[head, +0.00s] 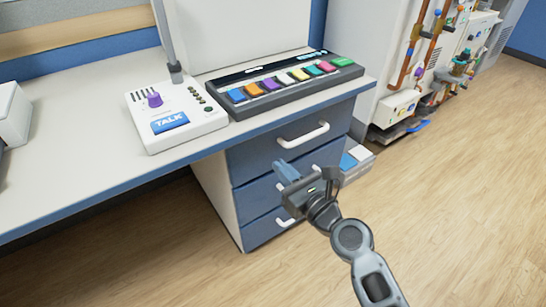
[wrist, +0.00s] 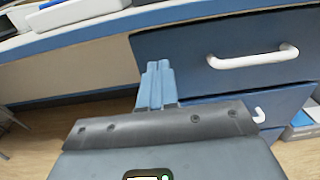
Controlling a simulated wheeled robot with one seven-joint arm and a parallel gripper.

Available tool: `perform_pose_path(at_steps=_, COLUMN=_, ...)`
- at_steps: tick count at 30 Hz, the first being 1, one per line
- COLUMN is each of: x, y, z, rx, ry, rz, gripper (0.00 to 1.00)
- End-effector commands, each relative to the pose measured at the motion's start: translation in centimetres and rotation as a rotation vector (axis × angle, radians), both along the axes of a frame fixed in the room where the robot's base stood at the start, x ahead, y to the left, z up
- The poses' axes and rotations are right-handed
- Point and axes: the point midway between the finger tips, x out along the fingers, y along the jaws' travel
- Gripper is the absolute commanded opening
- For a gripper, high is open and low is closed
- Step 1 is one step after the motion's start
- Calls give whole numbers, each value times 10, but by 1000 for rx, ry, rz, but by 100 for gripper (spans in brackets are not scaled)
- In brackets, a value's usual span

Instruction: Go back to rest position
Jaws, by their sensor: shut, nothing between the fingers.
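My gripper (head: 283,168) is in front of the blue drawer unit (head: 243,165), below the desk edge in the head view. Its blue fingers are together with nothing between them. In the wrist view the shut fingers (wrist: 157,83) point toward the drawer unit and the desk's underside. A white drawer handle (wrist: 253,57) is to the right of the fingertips, apart from them.
The desk (head: 75,160) holds a white TALK box (head: 190,133) and a keypad with several coloured buttons (head: 290,90). Pipework equipment (head: 418,70) stands at the back right. The wooden floor (head: 455,190) on the right is clear.

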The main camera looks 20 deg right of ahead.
Motion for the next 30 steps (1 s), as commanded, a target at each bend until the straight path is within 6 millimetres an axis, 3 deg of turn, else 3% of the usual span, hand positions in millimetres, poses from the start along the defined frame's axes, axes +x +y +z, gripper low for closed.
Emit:
perform_pose_path(at_steps=3, x=-11, y=-4, z=0, rx=0, ry=0, rz=-1, gripper=0)
perform_pose_path(at_steps=10, x=-16, y=-5, z=0, rx=-2, ry=-1, rz=-1, gripper=0)
perform_pose_path(at_steps=14, x=-30, y=-10, z=-10, rx=-83, ry=-3, rz=-16, gripper=0)
perform_pose_path(at_steps=17, x=-58, y=-21, z=-26, rx=-263, ry=-14, rz=-40, gripper=0)
perform_pose_path(at_steps=23, x=-145, y=-47, z=-55, rx=-817, ry=-54, rz=-73, gripper=0)
perform_pose_path(at_steps=30, x=-248, y=-68, z=-56, rx=-1499, ry=-116, rz=-27, gripper=0)
